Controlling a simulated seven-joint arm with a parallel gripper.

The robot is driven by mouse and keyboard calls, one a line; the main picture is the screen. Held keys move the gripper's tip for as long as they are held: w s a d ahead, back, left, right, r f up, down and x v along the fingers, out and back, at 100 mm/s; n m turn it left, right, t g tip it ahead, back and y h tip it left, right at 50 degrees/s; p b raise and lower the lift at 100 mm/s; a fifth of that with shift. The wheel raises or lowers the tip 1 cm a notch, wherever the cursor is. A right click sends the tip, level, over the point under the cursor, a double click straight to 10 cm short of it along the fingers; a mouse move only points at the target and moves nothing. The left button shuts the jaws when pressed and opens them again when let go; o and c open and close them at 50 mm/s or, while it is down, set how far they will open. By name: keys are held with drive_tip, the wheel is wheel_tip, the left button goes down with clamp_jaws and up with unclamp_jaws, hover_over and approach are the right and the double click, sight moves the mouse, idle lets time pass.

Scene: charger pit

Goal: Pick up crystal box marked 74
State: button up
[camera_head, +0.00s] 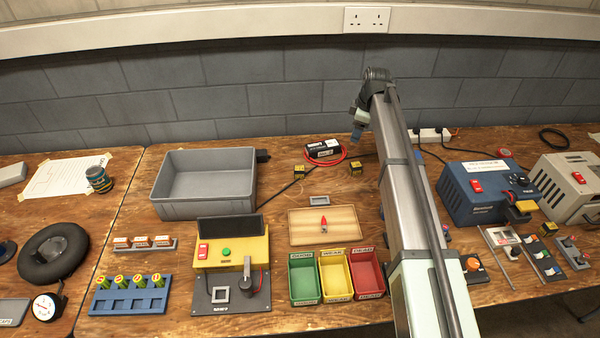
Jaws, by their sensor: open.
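No marking 74 is legible in this view, so I cannot tell which item is the crystal box. Several small boxes with orange and white faces (141,242) stand in a row on a grey rack at the left. My gripper (357,132) is small in view, at the far end of my arm, raised near the back wall. It is open, with nothing seen between its fingers, and it is well to the right of that rack. My arm hides part of the table's middle right.
A grey bin (205,208) stands at the back left. A yellow test fixture (230,250), a wooden tray (322,238) and green, yellow and red bins (337,275) fill the middle. A blue power unit (485,193) stands right.

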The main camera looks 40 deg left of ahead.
sight(300, 168)
drive_tip(key=s+a+n+g+h, duration=0.1)
drive_tip(key=s+a+n+g, duration=0.15)
drive_tip(key=s+a, duration=0.95)
drive_tip(key=shift+n, duration=0.55)
drive_tip(key=s+f, duration=0.1)
drive_tip(key=f, duration=0.3)
drive_tip(key=s+f, duration=0.1)
drive_tip(key=f, duration=0.4)
drive_tip(key=s+f, duration=0.1)
drive_tip(key=f, duration=0.4)
drive_tip(key=shift+s+f, duration=0.1)
drive_tip(key=shift+s, duration=0.25)
drive_tip(key=c, duration=1)
